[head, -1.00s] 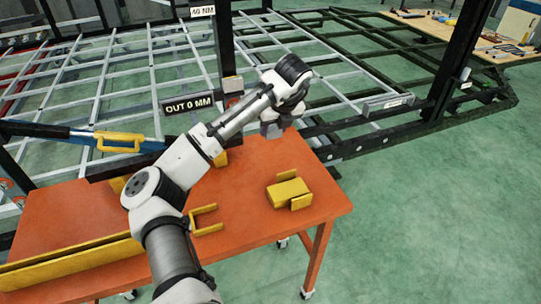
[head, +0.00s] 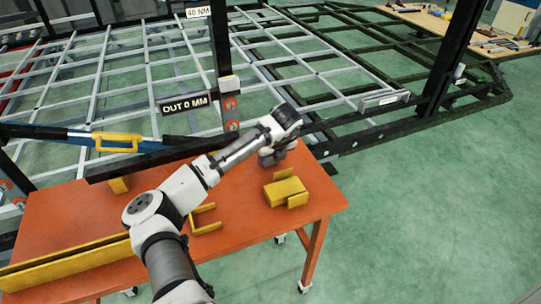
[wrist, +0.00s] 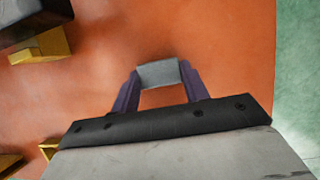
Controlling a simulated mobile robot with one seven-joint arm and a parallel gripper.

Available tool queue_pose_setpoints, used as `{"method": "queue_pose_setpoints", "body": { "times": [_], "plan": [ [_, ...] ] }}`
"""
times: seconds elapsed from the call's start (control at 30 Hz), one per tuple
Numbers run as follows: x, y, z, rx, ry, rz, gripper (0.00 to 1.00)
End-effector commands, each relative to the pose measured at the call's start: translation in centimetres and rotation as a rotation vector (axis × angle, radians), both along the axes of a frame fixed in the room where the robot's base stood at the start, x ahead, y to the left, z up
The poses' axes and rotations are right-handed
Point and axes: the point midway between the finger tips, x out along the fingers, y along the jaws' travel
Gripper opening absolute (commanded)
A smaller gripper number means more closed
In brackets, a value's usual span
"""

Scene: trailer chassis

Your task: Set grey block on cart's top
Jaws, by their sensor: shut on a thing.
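The grey block (wrist: 158,73) is a small light-grey piece, held between the two purple-tinted fingers of my gripper (wrist: 158,78) in the wrist view. My gripper is shut on it. In the head view, my gripper (head: 271,157) is low over the back right part of the cart's orange top (head: 235,181). The block is hard to make out there. I cannot tell whether its underside touches the top. In the wrist view, the orange top (wrist: 220,50) fills the area around the block, with its edge to the right.
A yellow block-like fixture (head: 285,193) stands in front of my gripper, and a yellow U-shaped bracket (head: 205,219) lies further left. A long yellow angle (head: 70,262) runs along the front left.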

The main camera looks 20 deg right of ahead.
Motion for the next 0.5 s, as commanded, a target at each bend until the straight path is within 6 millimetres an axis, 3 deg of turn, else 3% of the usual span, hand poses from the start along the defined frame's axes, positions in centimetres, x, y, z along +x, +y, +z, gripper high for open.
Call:
{"method": "queue_pose_setpoints", "body": {
  "times": [0.07, 0.1, 0.2, 0.27, 0.5],
  "plan": [
    [0.0, -0.01, -0.11, 0.0, 0.0, 0.0, 0.07],
    [-0.01, -0.01, -0.14, 0.0, 0.0, 0.0, 0.47],
    [-0.01, -0.02, -0.11, 0.0, 0.0, 0.0, 0.6],
    [-0.01, -0.02, -0.11, 0.0, 0.0, 0.0, 0.67],
    [0.0, -0.02, -0.05, 0.0, 0.0, 0.0, 0.67]
  ]
}}
